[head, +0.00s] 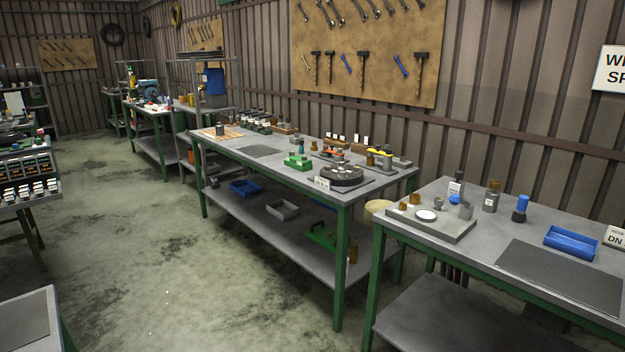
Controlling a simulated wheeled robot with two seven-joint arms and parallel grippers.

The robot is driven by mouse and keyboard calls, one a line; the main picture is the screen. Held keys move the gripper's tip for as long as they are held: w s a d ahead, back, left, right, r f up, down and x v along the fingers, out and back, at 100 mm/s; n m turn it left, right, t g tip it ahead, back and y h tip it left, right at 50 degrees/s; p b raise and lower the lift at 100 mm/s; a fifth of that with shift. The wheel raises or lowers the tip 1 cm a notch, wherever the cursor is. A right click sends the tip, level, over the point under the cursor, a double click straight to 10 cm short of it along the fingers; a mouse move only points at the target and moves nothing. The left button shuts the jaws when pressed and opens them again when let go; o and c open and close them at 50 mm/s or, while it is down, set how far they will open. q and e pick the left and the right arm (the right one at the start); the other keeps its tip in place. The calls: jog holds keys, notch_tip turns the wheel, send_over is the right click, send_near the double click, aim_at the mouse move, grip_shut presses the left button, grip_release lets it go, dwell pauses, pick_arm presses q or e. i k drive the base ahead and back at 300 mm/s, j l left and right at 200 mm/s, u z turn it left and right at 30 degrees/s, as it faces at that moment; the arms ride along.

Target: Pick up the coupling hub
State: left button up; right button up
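I cannot pick out the coupling hub for certain at this distance. Several small metal and brass parts stand on a grey block (432,231) on the right workbench (482,203), among them a small grey cylindrical part (439,203) and a round white-topped disc (426,215). A dark round fixture (341,176) with small pieces on top lies on the middle workbench (225,139). Neither of my grippers is in view.
A blue tray (571,243) and a dark mat (560,275) lie on the right workbench. Green-legged benches with lower shelves line the wall. A tool board (370,45) hangs above. Open concrete floor (130,240) lies to the left. Another bench corner (28,322) is at bottom left.

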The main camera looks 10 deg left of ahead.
aim_at(220, 129)
jog(key=i+l+u, duration=0.2)
jog(key=i+l, duration=0.15)
jog(key=i, duration=0.2)
jog(key=i+l+u, duration=0.15)
jog(key=i+l, duration=0.3)
jog(key=i+j+u, duration=0.15)
jog(key=i+u, duration=0.65)
jog(key=i, duration=0.2)
jog(key=i+l+u, duration=0.15)
jog(key=i+u, duration=0.25)
jog(key=i, duration=0.7)
jog(key=i+j+z, duration=0.1)
jog(key=i, duration=0.6)
jog(key=i+j, duration=0.1)
jog(key=i, duration=0.6)
jog(key=l+z, duration=0.05)
